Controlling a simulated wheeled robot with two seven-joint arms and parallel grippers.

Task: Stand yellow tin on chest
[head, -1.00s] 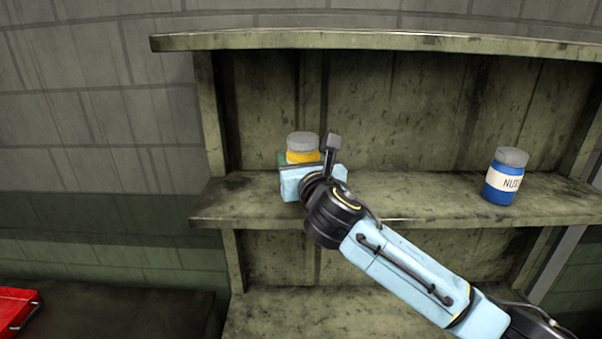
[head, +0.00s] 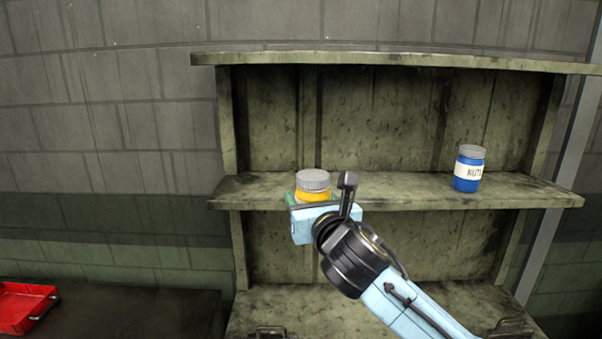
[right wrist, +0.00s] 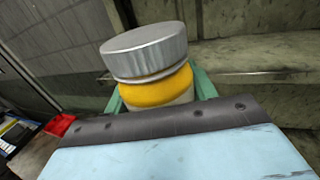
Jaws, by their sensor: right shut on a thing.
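The yellow tin (head: 313,195) has a grey lid and is upright at the left part of the middle shelf's front edge. My right gripper (head: 312,207) is shut on it, and its wrist hides the lower part of the tin. In the right wrist view the yellow tin (right wrist: 155,88) sits between the greenish fingers, with its grey lid uppermost. I cannot tell if its base touches the shelf. The chest is not clearly identifiable in these views. My left gripper is not in view.
A blue tin labelled NUTS (head: 468,172) stands on the right of the middle shelf (head: 410,190). A red tray (head: 22,306) lies on a dark surface (head: 130,314) at lower left. It also shows in the right wrist view (right wrist: 60,125). The middle shelf between the tins is clear.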

